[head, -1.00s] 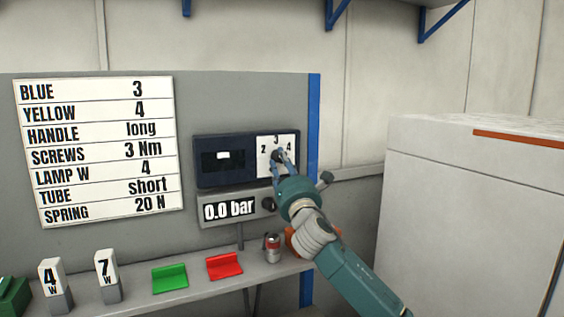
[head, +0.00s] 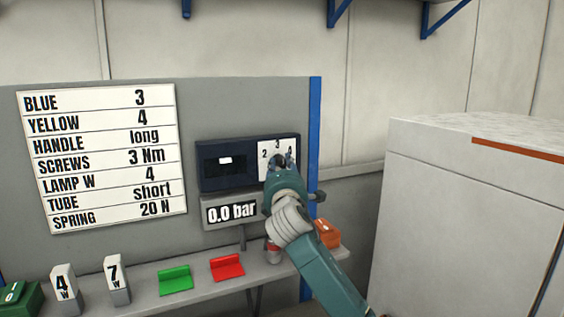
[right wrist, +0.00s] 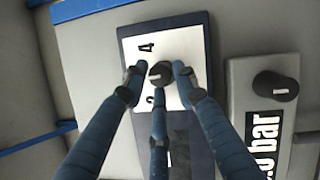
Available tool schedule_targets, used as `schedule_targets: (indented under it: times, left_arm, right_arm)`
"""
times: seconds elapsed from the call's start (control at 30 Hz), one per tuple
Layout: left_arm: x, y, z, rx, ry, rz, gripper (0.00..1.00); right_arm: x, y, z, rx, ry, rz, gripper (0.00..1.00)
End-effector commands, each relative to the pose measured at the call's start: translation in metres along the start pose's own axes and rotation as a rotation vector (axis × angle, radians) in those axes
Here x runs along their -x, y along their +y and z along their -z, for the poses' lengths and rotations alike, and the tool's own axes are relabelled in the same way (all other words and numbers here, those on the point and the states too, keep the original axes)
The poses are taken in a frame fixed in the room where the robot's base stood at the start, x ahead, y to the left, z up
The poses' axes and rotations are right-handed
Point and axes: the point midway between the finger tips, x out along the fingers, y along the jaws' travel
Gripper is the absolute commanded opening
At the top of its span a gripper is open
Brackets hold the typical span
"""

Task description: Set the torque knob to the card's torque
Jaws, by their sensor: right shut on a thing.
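The white card (head: 105,158) on the grey panel reads "SCREWS 3 Nm". The torque knob (right wrist: 161,73) is a small black knob on a white dial plate (right wrist: 190,42), marked 2, 3 and 4 in the head view. My right gripper (head: 283,168) is at this dial, its three fingers around the knob and shut on it. In the right wrist view the knob's pale mark points left, between the 4 and a partly hidden numeral; the 3 is hidden by a finger. My left gripper is not in view.
Below the dial are a "0.0 bar" display (head: 231,213) and its own black knob (right wrist: 276,85). The shelf holds lamp blocks marked 4 (head: 64,283) and 7 (head: 116,274), a green holder (head: 175,281), a red holder (head: 227,268) and an orange object (head: 328,233). A white cabinet (head: 430,210) stands right.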

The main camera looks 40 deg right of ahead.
Motion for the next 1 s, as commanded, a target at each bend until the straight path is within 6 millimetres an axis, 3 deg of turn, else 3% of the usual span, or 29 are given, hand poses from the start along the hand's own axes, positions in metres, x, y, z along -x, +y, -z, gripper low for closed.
schedule_targets:
  times: [0.7,0.73,0.8,1.0]
  left_arm:
    - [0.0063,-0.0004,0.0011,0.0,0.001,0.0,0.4]
    - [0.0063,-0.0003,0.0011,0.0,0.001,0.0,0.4]
    - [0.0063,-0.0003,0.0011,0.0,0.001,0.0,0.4]
    - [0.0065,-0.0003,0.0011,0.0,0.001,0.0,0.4]
  right_arm:
    - [0.0003,-0.0077,0.0043,-0.071,0.006,0.047,0.02]
    - [0.0003,-0.0078,0.0043,-0.071,0.006,0.047,0.3]
    - [0.0003,-0.0077,0.0043,-0.071,0.006,0.047,0.44]
    - [0.0001,-0.0041,0.0023,-0.071,0.003,0.04,0.44]
